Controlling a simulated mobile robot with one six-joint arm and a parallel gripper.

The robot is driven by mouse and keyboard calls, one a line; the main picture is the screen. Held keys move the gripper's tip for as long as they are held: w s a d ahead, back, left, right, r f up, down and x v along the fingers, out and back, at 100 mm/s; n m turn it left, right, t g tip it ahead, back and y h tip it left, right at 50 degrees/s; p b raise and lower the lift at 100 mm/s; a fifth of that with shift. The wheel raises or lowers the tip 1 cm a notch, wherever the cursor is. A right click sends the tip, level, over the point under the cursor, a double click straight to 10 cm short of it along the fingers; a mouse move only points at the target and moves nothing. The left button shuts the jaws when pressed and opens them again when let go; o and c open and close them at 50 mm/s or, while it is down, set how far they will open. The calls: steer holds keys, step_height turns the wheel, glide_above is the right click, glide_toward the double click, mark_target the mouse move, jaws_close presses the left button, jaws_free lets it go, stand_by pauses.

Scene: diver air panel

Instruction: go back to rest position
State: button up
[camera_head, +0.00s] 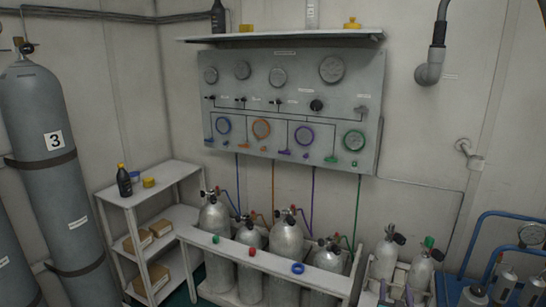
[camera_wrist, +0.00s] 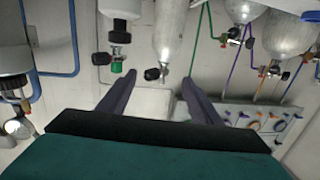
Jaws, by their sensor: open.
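My gripper (camera_wrist: 158,88) shows in the wrist view as two dark grey fingers spread well apart, with nothing between them. In the head view, what look like its fingertips (camera_head: 396,293) show at the bottom edge, in front of two small silver cylinders (camera_head: 385,258) at the lower right. The wrist view is upside down; it shows a cylinder with a green knob (camera_wrist: 117,67) and another with a black knob (camera_wrist: 152,73) beyond the fingers. I see no contact between the fingers and these cylinders. Most of my arm is out of view.
A gauge panel (camera_head: 290,67) hangs on the back wall under a shelf (camera_head: 280,39). Several silver cylinders (camera_head: 286,240) stand in a white rack below it. A shelf unit (camera_head: 147,195) and a tall grey cylinder (camera_head: 45,150) stand left. A blue tubular frame (camera_head: 478,235) stands right.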

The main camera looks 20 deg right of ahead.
steer(key=w+a+f+n+y, duration=0.1)
steer(key=w+a+f+y, duration=0.2)
steer(key=w+a+f, duration=0.35)
steer(key=w+a+f+n+y, duration=0.25)
steer(key=w+a, duration=0.45)
steer(key=a, duration=0.5)
steer(key=a+f+n+g+y, duration=0.1)
steer(key=a+f+g+y, duration=0.1)
steer(key=a+f, duration=0.65)
steer(key=a+f+n+g+y, duration=0.15)
steer(key=a+f, duration=0.45)
steer(key=a, duration=0.6)
steer(key=s+a+f+n+g+y, duration=0.2)
steer(key=s+a+f+g, duration=0.4)
steer(key=s+a+f, duration=0.55)
steer(key=s+a+r+g, duration=0.1)
steer(key=s+g, duration=0.3)
steer(key=s, duration=0.6)
steer(key=s+a+r+n+g+y, duration=0.1)
steer(key=s+a+g, duration=0.3)
steer(key=s, duration=0.6)
steer(key=shift+r, duration=0.55)
